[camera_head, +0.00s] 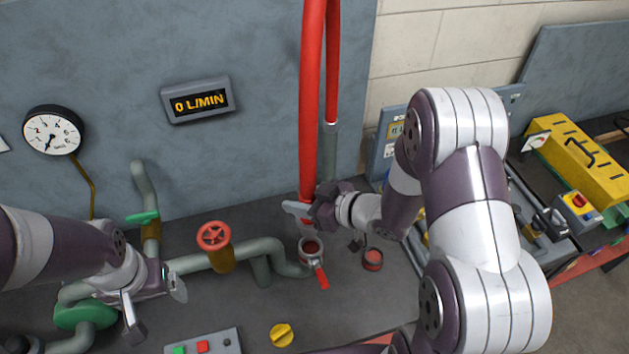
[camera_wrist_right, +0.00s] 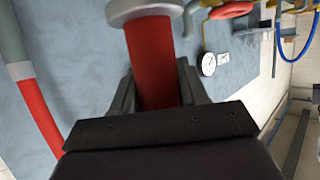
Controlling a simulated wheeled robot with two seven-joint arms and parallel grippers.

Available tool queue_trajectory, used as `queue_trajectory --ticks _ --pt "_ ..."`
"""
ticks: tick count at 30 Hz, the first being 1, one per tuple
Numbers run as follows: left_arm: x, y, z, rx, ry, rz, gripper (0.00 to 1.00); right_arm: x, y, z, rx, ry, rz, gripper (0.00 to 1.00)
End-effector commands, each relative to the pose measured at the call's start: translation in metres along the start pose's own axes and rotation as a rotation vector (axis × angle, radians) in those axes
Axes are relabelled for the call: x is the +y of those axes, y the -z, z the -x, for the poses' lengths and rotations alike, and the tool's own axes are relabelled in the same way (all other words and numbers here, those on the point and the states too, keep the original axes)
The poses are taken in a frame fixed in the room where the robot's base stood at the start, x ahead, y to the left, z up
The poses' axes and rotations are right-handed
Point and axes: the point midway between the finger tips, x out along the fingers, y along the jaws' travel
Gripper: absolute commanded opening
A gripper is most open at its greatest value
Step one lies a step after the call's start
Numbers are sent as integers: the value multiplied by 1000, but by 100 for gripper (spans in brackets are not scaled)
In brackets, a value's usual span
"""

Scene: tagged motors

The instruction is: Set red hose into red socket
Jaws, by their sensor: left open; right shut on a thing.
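A thick red hose (camera_head: 312,100) hangs down from the top of the head view. My right gripper (camera_head: 300,211) is shut on its lower end. In the right wrist view the red hose (camera_wrist_right: 150,62) lies between the jaws, with a pale grey collar (camera_wrist_right: 144,10) at its end beyond them. The red-rimmed socket (camera_head: 311,246) is an upturned pipe end with a red lever (camera_head: 321,277), just below my right gripper. The hose end is apart from it or close above; the gripper partly hides the gap. My left gripper (camera_head: 155,303) is open and empty at the lower left.
A red cap (camera_head: 373,258) lies right of the socket. A red valve wheel (camera_head: 213,236), green flange (camera_head: 85,314) and yellow knob (camera_head: 282,335) stand on the bench. A button box (camera_head: 205,343) is at the front.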

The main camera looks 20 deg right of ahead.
Motion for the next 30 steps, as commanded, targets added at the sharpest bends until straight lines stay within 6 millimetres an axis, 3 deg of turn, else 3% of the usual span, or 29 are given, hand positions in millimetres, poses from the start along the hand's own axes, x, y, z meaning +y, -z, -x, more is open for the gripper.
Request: queue_trajectory --ticks 8,21,30 --pt "0 -1 -13 1 0 0 86 0 -10 -5 1 8 4 0" --pt "0 -6 -50 1 0 0 86 1 -47 -21 1 6 3 0" --pt "0 -6 -54 1 0 0 86 1 -51 -22 2 6 3 0"
